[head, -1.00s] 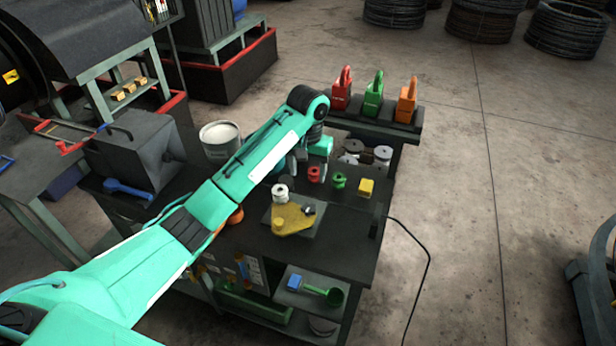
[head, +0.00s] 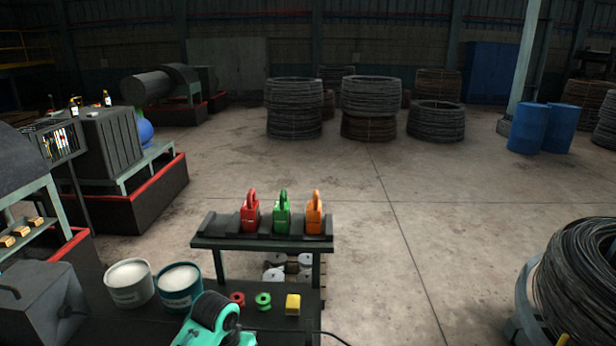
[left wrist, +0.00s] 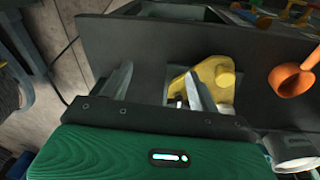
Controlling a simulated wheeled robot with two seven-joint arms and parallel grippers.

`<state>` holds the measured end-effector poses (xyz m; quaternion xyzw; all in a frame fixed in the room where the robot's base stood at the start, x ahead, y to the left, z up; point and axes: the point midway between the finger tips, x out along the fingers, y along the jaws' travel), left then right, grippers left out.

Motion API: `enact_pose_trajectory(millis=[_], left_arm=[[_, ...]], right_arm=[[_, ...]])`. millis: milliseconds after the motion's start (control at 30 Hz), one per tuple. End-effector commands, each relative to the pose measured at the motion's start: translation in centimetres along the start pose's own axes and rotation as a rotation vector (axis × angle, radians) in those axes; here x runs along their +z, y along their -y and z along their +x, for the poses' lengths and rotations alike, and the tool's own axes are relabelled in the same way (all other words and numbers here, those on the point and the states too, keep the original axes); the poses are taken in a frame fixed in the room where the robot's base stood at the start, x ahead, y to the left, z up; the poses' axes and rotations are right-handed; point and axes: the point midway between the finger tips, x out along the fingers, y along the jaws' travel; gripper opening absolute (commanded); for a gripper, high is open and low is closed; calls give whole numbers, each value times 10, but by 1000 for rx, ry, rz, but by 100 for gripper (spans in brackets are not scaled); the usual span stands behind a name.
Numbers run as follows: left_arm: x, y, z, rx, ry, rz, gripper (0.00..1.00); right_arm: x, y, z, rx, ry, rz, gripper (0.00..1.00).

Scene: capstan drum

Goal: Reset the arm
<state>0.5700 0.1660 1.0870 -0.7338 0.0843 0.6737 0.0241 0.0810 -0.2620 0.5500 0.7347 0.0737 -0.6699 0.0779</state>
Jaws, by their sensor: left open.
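My left gripper (left wrist: 158,72) shows in the left wrist view with its two fingers apart and nothing between them. A yellow plate (left wrist: 215,75) lies on the dark bench beside and behind its right finger; I cannot tell whether they touch. In the head view only a teal link of my left arm (head: 212,318) shows at the bottom edge, and its gripper is out of that view. My right arm is in neither view.
An orange cup with a handle (left wrist: 293,78) is right of the gripper. The head view shows red (head: 250,214), green (head: 282,214) and orange (head: 314,214) blocks on a raised shelf (head: 262,246), two buckets (head: 130,284) at left, and open floor (head: 400,230) beyond.

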Motion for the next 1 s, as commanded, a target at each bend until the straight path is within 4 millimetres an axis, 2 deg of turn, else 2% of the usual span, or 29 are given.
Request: enact_pose_trajectory(millis=[33,200,433,700,1000], left_arm=[[18,-5,11,14,-6,9,61],[69,-13,32,35,-53,33,61],[141,-14,44,39,-115,43,61],[221,-3,34,-6,-175,36,61],[272,10,16,-65,-205,31,61]], right_arm=[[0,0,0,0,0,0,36],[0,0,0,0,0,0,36],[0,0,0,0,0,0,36],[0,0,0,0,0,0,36],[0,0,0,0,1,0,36]])
